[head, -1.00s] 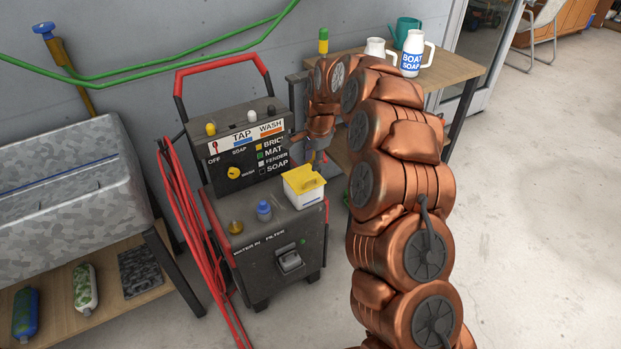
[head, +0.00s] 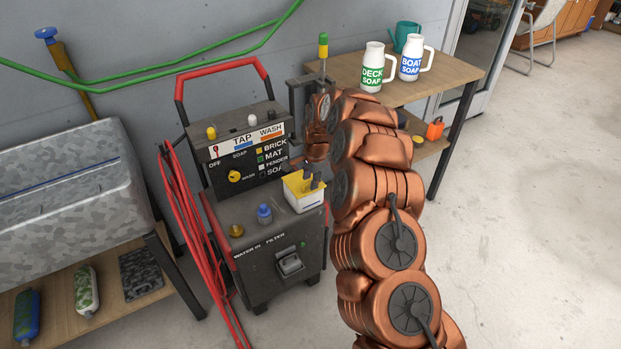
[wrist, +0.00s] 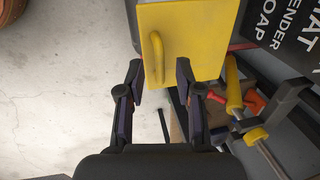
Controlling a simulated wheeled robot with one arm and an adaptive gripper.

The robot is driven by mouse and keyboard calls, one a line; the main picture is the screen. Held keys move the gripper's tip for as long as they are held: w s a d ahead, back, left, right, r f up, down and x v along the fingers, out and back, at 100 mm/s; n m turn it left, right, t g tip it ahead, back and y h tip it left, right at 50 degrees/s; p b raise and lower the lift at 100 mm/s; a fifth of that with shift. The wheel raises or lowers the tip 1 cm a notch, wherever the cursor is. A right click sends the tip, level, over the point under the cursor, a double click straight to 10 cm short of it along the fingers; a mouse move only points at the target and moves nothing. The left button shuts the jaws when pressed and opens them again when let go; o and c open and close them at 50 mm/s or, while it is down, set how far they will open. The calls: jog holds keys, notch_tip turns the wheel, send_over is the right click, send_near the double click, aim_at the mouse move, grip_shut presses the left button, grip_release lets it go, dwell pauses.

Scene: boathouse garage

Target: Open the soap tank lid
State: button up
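The soap tank (head: 307,203) is a small white box on the right of the dark washer's top. Its yellow lid (head: 292,185) lies shut on it and fills the top middle of the wrist view (wrist: 200,40). A raised yellow loop handle (wrist: 157,58) stands on the lid. My gripper (head: 312,183) is over the lid, its dark fingers apart. In the wrist view my gripper (wrist: 160,82) is open, with the handle's near end between the fingertips. The fingers do not appear closed on it, and contact cannot be told.
The washer's control panel (head: 237,160) rises behind the tank. A blue cap (head: 264,213) and a brass cap (head: 237,230) sit left of it. Red hose (head: 180,215) hangs at the left. A table (head: 440,75) with the deck soap jug (head: 372,68) and boat soap jug (head: 411,57) stands behind.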

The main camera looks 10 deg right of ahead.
grip_shut()
dwell(0.7)
